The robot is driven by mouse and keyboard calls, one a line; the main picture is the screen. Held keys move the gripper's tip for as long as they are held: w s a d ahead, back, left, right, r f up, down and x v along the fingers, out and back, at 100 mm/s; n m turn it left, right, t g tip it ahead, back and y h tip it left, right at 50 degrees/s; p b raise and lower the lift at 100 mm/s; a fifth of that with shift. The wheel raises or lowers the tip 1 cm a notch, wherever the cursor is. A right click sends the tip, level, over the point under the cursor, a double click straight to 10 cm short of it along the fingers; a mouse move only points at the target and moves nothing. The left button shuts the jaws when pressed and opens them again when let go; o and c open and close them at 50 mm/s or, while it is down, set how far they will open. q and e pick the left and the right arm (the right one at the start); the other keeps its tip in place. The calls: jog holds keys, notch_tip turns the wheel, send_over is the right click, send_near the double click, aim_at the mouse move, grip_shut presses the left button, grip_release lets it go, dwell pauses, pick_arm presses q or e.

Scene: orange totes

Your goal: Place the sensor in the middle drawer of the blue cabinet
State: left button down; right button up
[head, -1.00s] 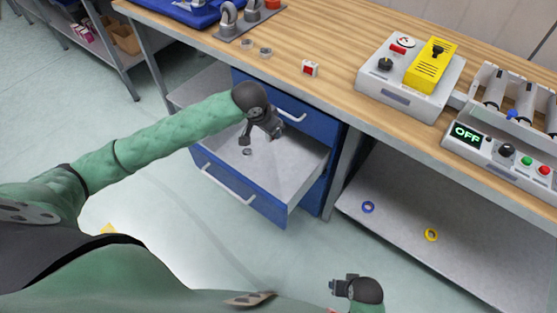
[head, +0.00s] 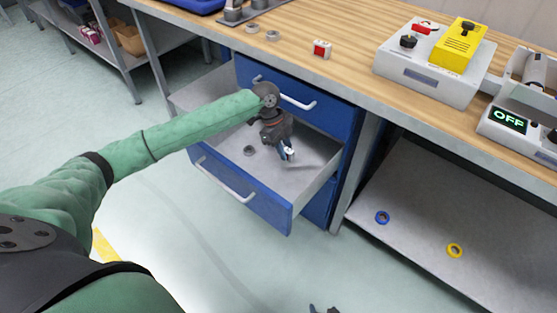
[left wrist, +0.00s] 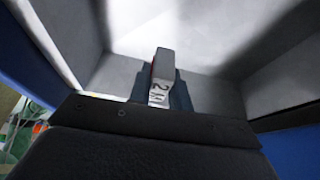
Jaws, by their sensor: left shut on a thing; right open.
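The blue cabinet (head: 345,120) stands under the workbench. Its middle drawer (head: 305,190) is pulled open, and a small grey ring (head: 249,150) lies on its floor. My left gripper (head: 286,150) is over the drawer's inside, shut on a small light block with a red edge, which I take as the sensor (head: 290,155). In the left wrist view the sensor (left wrist: 161,68) stands out between the fingers, with dark marks on its near face, above the drawer floor. I cannot tell if it touches the floor. My right gripper (head: 324,309) barely shows at the bottom edge, fingertips apart.
The closed top drawer (head: 285,95) with its handle is just above the open one. On the workbench (head: 350,70) are a red-and-white block (head: 321,48), grey rings and a control box (head: 425,80). Blue (head: 382,217) and yellow (head: 454,250) rings lie on the lower shelf.

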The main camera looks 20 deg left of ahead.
aim_at(287, 178)
pick_arm(q)
jog(key=shift+w+f, duration=0.1)
jog(key=shift+f, duration=0.4)
jog(key=shift+f+b, duration=0.35)
jog(key=shift+f, duration=4.35)
jog(key=c, duration=1.3)
grip_release()
jog(key=shift+f, duration=0.1)
jog(key=v, duration=1.2)
jog(key=shift+p, duration=0.3)
